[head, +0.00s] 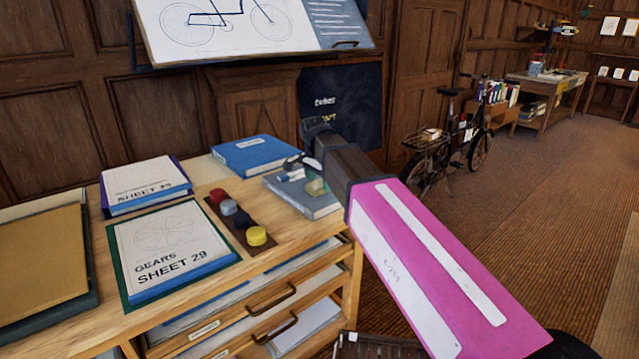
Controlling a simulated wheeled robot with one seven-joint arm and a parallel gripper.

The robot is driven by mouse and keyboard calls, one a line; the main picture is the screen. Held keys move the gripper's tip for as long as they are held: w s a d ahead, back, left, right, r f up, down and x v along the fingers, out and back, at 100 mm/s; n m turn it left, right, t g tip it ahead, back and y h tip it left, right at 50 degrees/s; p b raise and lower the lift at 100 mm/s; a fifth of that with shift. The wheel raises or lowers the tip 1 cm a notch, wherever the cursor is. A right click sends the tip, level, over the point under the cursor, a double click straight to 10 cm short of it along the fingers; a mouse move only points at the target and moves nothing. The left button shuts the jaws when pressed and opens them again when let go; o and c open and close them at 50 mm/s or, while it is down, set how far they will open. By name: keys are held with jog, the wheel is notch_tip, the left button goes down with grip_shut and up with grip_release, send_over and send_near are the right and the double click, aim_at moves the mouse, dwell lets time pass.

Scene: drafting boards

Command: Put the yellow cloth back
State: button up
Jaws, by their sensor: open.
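My gripper (302,168) is at the far end of my pink arm, low over the grey book and just behind the yellow piece. Its jaws are open, but they are small and partly hidden by my arm. I cannot tell whether they touch the piece.
A strip with red, grey, black and yellow knobs (240,222) lies left of the grey book. Blue books (253,153) and labelled sheets (170,250) cover much of the top. A tilted drafting board (250,30) stands behind; a bicycle (455,140) stands right.

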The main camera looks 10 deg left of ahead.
aim_at(316, 185)
notch_tip(316, 185, up, 11)
jog(key=s, duration=0.1)
jog(key=shift+a, duration=0.45)
